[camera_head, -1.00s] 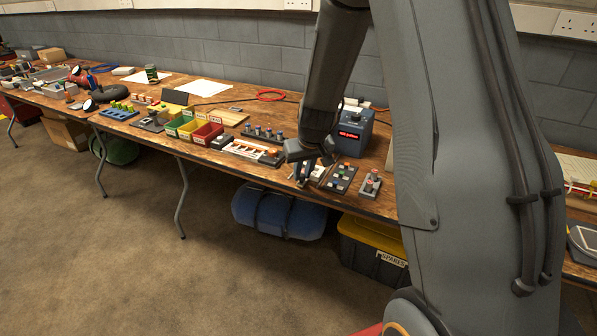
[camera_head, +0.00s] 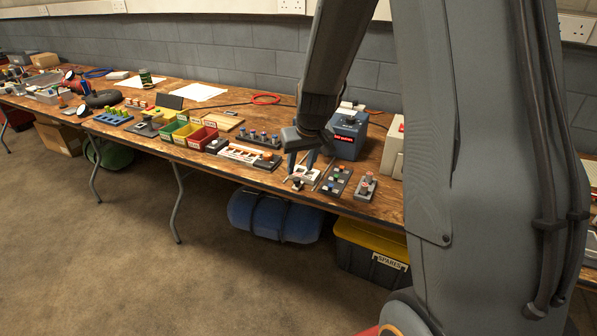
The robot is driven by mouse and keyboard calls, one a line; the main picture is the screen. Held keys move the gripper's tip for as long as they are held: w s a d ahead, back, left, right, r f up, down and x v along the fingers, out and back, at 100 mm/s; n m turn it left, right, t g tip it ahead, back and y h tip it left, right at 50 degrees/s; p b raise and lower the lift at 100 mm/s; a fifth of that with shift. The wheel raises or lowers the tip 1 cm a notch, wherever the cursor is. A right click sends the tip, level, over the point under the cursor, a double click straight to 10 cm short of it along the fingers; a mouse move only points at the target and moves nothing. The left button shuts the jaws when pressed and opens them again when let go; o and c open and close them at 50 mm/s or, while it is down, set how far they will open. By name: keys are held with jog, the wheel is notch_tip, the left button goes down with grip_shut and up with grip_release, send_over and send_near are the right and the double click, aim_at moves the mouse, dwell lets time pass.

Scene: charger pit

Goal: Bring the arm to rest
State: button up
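My gripper (camera_head: 301,171) hangs from my arm over the front part of the wooden bench (camera_head: 250,187), fingers pointing down. Its two fingers stand apart with a gap between them, and I see nothing held. Just beyond and below the fingertips is a small white plate (camera_head: 307,174) with a dark knob (camera_head: 297,184) in front of it. Whether the fingertips touch anything there, I cannot tell. My arm's large grey links hide much of the right side.
A panel of coloured buttons (camera_head: 337,181) and a small grey block with red knobs (camera_head: 366,187) lie right of the gripper. A blue box with a red display (camera_head: 347,136) stands behind. Red, yellow and green bins (camera_head: 196,136) are left. A yellow-lidded spares crate (camera_head: 371,241) is below.

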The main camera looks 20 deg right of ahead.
jog(key=shift+v, duration=0.95)
